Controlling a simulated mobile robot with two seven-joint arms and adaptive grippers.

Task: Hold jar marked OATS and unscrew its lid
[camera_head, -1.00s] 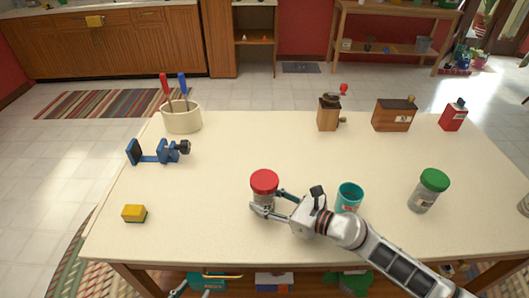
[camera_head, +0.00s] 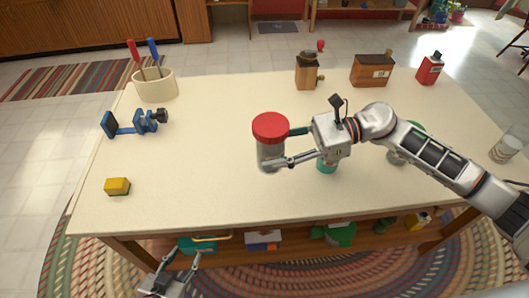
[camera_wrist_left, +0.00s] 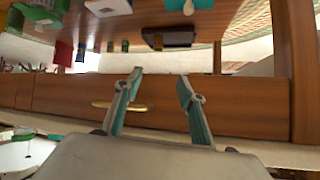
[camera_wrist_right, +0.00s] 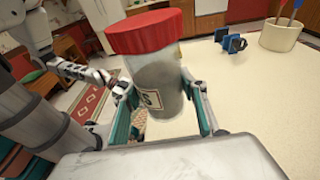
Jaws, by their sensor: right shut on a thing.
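A clear jar (camera_head: 270,152) with a red lid (camera_head: 270,126) is held upright above the table. My right gripper (camera_head: 277,147) is shut around its body, below the lid. In the right wrist view the jar (camera_wrist_right: 155,75) stands between the fingers. Part of a label (camera_wrist_right: 152,100) with an "S" shows, the rest being hidden, so I cannot read the full word. The red lid (camera_wrist_right: 144,31) is on the jar. My left gripper (camera_head: 181,257) is low in front of the table edge, away from the jar. The left wrist view shows its fingers (camera_wrist_left: 160,78) apart and empty.
On the table (camera_head: 210,190) are a yellow sponge (camera_head: 116,186), a blue clamp (camera_head: 135,123) and a utensil crock (camera_head: 155,86). A teal cup (camera_head: 326,166) and a green-lidded jar (camera_head: 398,156) are partly behind my right arm.

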